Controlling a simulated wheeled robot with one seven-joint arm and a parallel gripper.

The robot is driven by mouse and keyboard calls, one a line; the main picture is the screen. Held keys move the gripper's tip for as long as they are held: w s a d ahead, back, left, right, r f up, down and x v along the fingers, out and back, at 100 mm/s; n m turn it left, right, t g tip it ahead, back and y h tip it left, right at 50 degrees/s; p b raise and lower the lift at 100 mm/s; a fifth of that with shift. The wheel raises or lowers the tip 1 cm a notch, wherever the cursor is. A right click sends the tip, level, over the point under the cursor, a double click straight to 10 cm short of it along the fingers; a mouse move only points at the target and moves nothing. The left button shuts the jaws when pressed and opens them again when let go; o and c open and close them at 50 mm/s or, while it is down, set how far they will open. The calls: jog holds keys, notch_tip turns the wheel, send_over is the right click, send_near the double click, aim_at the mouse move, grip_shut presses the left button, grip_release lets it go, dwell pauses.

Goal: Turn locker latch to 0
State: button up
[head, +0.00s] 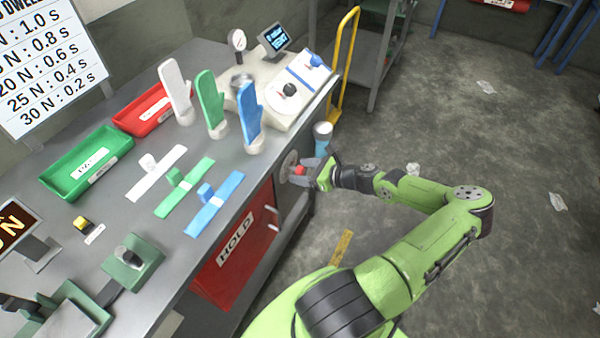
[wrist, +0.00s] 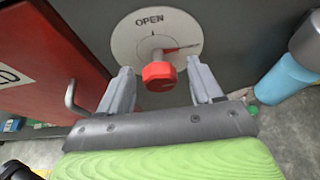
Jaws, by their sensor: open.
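The locker latch is a red knob (wrist: 158,76) on a short shaft in front of a round pale dial (wrist: 128,42) marked OPEN at its top. A red pointer on the dial points to the right. In the wrist view my gripper (wrist: 160,90) is open, with one finger on each side of the knob and a gap on both sides. In the head view my gripper (head: 308,171) is at the bench's front panel, with the red knob (head: 299,170) between its fingers and the dial (head: 287,166) behind.
A red HOLD door (head: 236,245) with a handle (wrist: 72,98) is left of the dial. A blue and grey cylinder (wrist: 285,78) stands close on the right. Hand forms and trays, including a green tray (head: 85,165), are on the bench. The floor to the right is mostly clear.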

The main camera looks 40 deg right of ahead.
jog(key=shift+w+a+f, duration=0.2)
jog(key=shift+w+f, duration=0.05)
jog(key=shift+w, duration=0.25)
jog(key=c, duration=1)
jog(key=shift+o, duration=0.2)
